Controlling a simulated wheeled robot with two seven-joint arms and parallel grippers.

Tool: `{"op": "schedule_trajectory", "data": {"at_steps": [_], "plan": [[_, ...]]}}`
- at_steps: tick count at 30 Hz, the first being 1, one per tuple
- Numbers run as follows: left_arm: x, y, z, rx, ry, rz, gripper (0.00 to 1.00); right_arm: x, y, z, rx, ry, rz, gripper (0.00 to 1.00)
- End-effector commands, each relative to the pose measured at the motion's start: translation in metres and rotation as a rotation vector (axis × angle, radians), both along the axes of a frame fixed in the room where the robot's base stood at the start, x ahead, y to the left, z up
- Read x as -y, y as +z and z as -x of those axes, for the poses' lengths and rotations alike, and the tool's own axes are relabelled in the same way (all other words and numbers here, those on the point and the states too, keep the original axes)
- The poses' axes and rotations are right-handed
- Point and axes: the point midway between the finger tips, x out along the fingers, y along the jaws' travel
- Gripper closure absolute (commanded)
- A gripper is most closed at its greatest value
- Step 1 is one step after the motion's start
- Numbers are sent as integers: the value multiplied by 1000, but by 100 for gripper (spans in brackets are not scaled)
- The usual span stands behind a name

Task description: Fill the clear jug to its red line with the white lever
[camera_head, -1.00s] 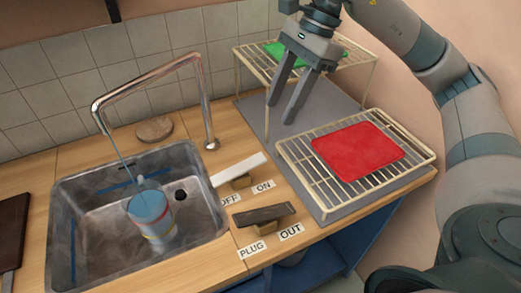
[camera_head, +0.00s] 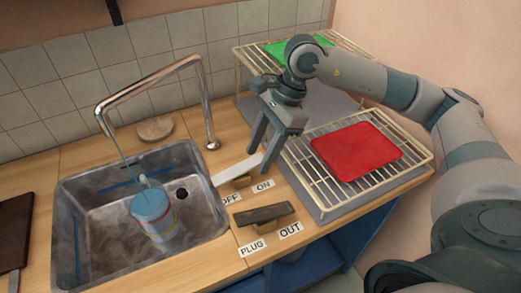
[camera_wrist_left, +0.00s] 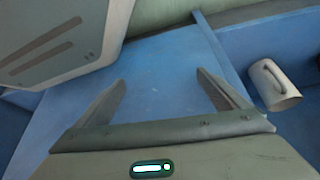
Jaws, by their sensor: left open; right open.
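The clear jug (camera_head: 154,214) stands in the metal sink, looking bluish, with a coloured band low on its side. A thin stream of water runs from the tap into it. The exact water level against the red line is too small to tell. The white lever (camera_head: 236,170) lies between the OFF and ON labels, its right end by the right gripper. My right gripper (camera_head: 261,162) is open, its fingers around or just above that end; contact cannot be told. My left gripper (camera_wrist_left: 160,82) is open and empty in the left wrist view, over a blue surface.
A dark lever (camera_head: 263,215) sits by the PLUG and OUT labels. The tap (camera_head: 207,105) arches over the sink (camera_head: 100,240). A pale mug (camera_wrist_left: 277,86) shows in the left wrist view.

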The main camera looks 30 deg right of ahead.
Motion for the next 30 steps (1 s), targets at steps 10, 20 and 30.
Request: {"op": "schedule_trajectory", "data": {"at_steps": [10, 20, 30], "plan": [[0, -1, 1, -4, 0, -1, 7, 0, 0, 0, 0, 0, 0, 80], [-2, -5, 16, -24, 2, -3, 7, -3, 2, 0, -3, 6, 32, 97], [-3, -4, 12, -29, 5, -4, 7, -5, 6, 0, -7, 2, 111, 97]]}}
